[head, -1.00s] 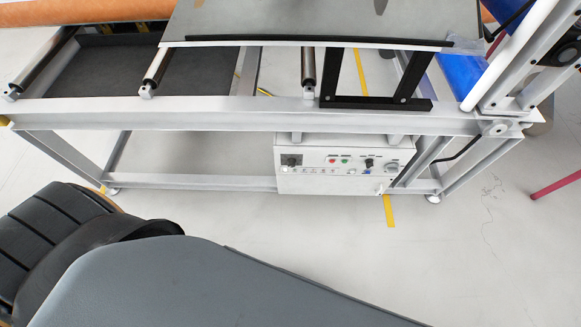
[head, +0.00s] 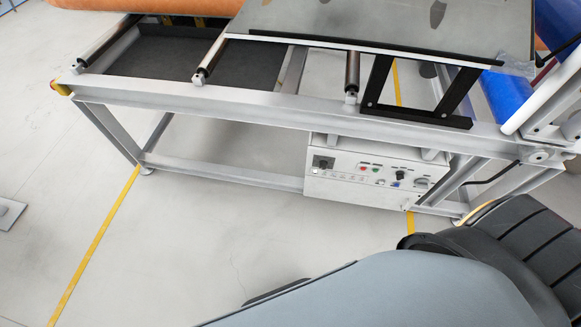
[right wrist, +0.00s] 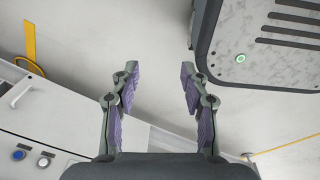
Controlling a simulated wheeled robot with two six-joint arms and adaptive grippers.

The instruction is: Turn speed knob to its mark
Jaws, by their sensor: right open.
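The white control box (head: 365,178) hangs under the machine frame. Its front carries a black knob (head: 400,175), a larger dial (head: 421,183), a dark display and small coloured buttons. The labels are too small to read, so I cannot tell which knob is for speed or see its mark. In the right wrist view, part of a white panel (right wrist: 70,118) lies at the left, with a blue button (right wrist: 18,155) and a white button (right wrist: 43,162). My right gripper (right wrist: 160,78) is open and empty, apart from the panel. My left gripper is out of view.
The machine's grey frame (head: 240,104) with rollers and a metal sheet (head: 385,25) stands above the box. My own arm covers the lower right of the head view. A grey slotted body (right wrist: 262,48) is at upper right in the wrist view. Floor left of the box is open.

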